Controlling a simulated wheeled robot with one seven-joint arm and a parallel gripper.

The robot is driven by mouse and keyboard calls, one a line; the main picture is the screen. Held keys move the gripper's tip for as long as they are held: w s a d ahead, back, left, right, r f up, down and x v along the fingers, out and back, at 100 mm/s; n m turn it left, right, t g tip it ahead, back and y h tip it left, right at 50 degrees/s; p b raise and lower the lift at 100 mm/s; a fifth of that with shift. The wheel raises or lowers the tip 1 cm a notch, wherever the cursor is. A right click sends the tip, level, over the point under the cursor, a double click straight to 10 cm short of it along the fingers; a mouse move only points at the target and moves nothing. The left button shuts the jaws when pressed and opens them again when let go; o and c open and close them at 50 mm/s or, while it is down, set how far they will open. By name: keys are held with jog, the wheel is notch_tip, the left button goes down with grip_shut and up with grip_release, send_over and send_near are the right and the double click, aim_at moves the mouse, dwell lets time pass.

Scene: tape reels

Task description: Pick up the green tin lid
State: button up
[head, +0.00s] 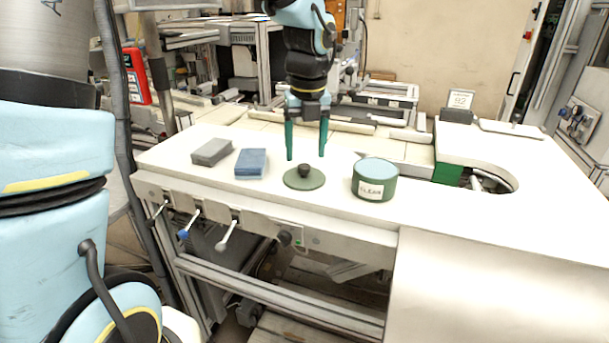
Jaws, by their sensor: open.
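The green tin lid (315,181) is a flat green disc with a dark round knob (304,170) on top. It lies on the white bench top near the front edge. My gripper (306,158) is above and slightly behind the lid, pointing down. Its two teal fingers are spread apart with nothing between them. The fingertips appear a little higher than the knob; their exact distance from it is hard to tell. A green tin (375,184) with a pale blue top and a white label stands to the right of the lid.
A blue block (251,162) and a grey block (212,152) lie left of the lid. A small sign reading 92 (460,99) stands at the back right. The white bench top (440,210) is clear right of the tin. Levers (228,236) stick out below the front edge.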

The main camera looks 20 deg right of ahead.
aim_at(304, 165)
jog(key=f, duration=0.3)
jog(key=f+p, duration=0.1)
jog(key=shift+w+f, duration=0.2)
jog(key=shift+w, duration=0.2)
grip_shut()
